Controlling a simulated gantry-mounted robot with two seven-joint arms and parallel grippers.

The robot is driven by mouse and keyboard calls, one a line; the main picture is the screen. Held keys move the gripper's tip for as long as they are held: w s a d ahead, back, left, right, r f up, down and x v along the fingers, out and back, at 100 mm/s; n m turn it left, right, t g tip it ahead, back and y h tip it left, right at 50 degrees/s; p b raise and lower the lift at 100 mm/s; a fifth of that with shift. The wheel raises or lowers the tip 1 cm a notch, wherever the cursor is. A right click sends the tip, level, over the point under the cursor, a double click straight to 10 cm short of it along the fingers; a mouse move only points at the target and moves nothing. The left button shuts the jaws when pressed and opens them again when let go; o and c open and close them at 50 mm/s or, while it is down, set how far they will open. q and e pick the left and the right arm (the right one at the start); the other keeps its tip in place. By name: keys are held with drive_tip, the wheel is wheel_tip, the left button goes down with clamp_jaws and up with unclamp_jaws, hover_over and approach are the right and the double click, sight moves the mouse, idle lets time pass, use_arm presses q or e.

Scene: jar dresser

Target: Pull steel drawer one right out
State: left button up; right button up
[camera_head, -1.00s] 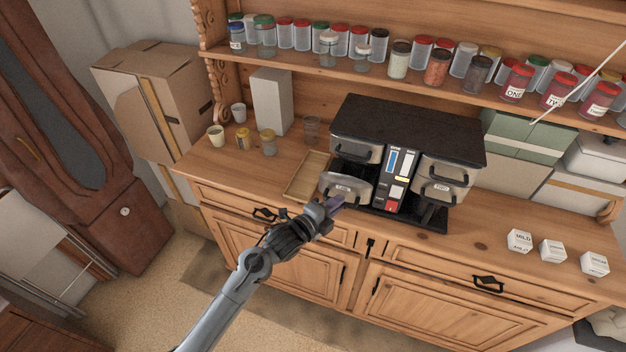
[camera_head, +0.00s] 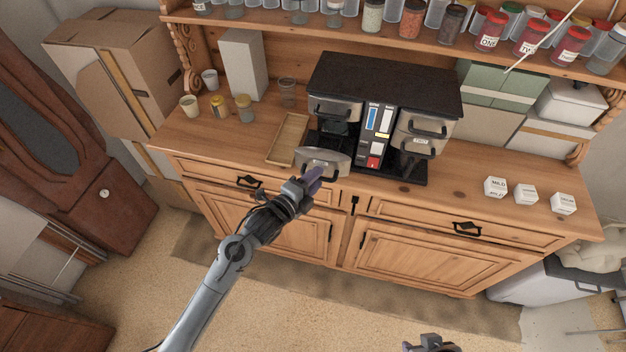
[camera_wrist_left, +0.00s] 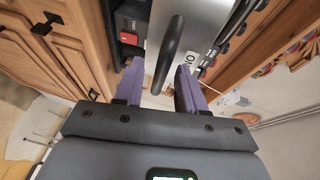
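The steel drawer with the black handle (camera_head: 337,159) is at the lower left of the coffee machine (camera_head: 385,88), standing out in front of it. It looks well forward, with a dark gap behind it; whether its back is still inside is unclear. My left gripper (camera_head: 314,174) is at the drawer's front. In the left wrist view, the steel front (camera_wrist_left: 205,22) shows a partly hidden label, and the handle (camera_wrist_left: 168,50) lies between my two purple fingers, with gaps on both sides. My right gripper (camera_head: 430,344) only shows in part at the bottom edge.
A shallow wooden tray (camera_head: 279,150) is left of the drawer. Cups and small jars stand at the counter's left. White cubes (camera_head: 526,194) stand at the right. The shelf above holds several jars. The floor in front of the dresser is clear.

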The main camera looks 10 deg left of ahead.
use_arm(q)
drive_tip(key=b+v, duration=0.2)
drive_tip(key=v, duration=0.9)
idle(0.4)
drive_tip(key=s+f+n+g+y+p, duration=0.15)
drive_tip(key=s+f+n+p, duration=0.25)
drive_tip(key=s, duration=0.5)
drive_tip(key=s+a+f+n+g+y+p, duration=0.1)
drive_tip(key=s+a+n+g+y, duration=0.2)
drive_tip(key=s+n, duration=0.5)
drive_tip(key=s+a+f+n+g+y+p, duration=0.1)
drive_tip(key=s+a+n+g+y, duration=0.2)
drive_tip(key=s+a+n+g, duration=0.2)
drive_tip(key=s+a+n, duration=0.3)
drive_tip(key=s+n, duration=0.1)
drive_tip(key=shift+s+g, duration=0.35)
drive_tip(key=shift+s, duration=0.05)
